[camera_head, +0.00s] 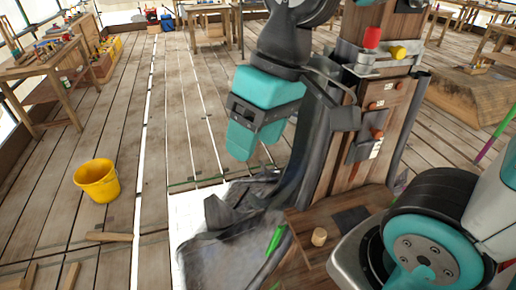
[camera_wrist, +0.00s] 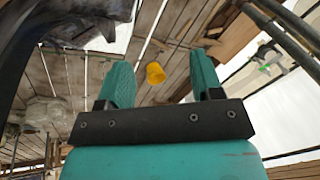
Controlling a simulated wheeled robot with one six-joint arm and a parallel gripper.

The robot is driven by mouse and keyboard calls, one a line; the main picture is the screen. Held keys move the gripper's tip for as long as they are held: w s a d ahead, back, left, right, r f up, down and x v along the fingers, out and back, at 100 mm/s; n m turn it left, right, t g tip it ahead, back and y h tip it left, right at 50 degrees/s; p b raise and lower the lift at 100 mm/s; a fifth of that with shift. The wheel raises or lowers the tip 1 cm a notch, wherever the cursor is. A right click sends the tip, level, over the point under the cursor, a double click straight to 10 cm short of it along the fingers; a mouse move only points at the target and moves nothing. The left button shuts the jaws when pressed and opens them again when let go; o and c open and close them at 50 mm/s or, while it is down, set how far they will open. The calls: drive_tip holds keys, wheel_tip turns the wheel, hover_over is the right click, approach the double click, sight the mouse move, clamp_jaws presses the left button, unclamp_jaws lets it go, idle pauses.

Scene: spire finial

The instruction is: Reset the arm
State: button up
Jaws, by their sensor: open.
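My gripper (camera_head: 254,142) hangs in the upper middle of the head view, its teal fingers pointing down and a little left, beside a wooden post (camera_head: 348,170). In the wrist view my gripper (camera_wrist: 161,72) shows two teal fingers spread apart with nothing held between them. The yellow bucket (camera_wrist: 155,73) appears in the gap between them, but well beyond them. In the head view the yellow bucket (camera_head: 97,181) stands on the plank floor at the left, far from my gripper.
The post carries a red knob (camera_head: 372,37), a yellow knob (camera_head: 398,52) and several switches. A wooden ledge (camera_head: 300,262) with a small wooden cylinder (camera_head: 319,237) is below. A workbench (camera_head: 52,78) stands at the upper left. The plank floor at left is mostly clear.

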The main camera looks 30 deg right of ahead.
drive_tip(key=s+a+f+n+b, duration=0.1)
drive_tip(key=s+f+b, duration=0.1)
drive_tip(key=f+b, duration=0.2)
drive_tip(key=s+a+f+n+b, duration=0.1)
drive_tip(key=s+f+b, duration=0.1)
drive_tip(key=f+b, duration=0.2)
wheel_tip(320, 180, down, 2)
drive_tip(key=shift+s+a+f+n+g+y, duration=0.25)
drive_tip(key=shift+a+n+g+y, duration=0.05)
drive_tip(key=shift+n+y, duration=0.1)
idle(0.8)
